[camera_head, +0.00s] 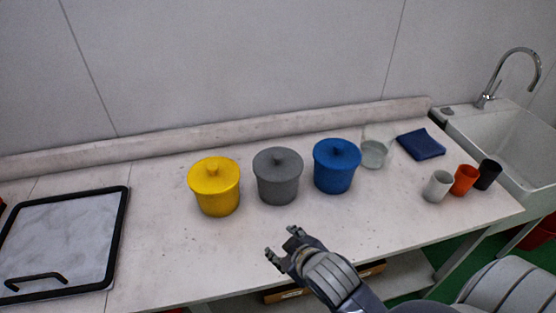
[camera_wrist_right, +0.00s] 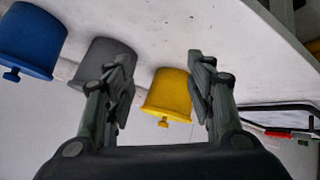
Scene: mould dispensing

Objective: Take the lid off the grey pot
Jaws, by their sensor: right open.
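The grey pot (camera_head: 279,185) stands on the white counter between the yellow pot and the blue pot. Its grey lid (camera_head: 278,158) with a small knob sits on top of it. My right gripper (camera_head: 280,245) is open and empty, in front of the grey pot and nearer the counter's front edge, apart from it. In the right wrist view the open fingers of my right gripper (camera_wrist_right: 160,75) frame the yellow pot (camera_wrist_right: 170,92), and the grey pot (camera_wrist_right: 95,58) is partly hidden behind the left finger. My left gripper is not in view.
The yellow pot (camera_head: 216,195) and blue pot (camera_head: 335,175) stand close on either side, both lidded. A clear glass vessel (camera_head: 373,154), a dark blue cloth (camera_head: 421,145) and white, orange and black cups (camera_head: 464,180) are at right. A black-framed tray (camera_head: 122,225) lies left.

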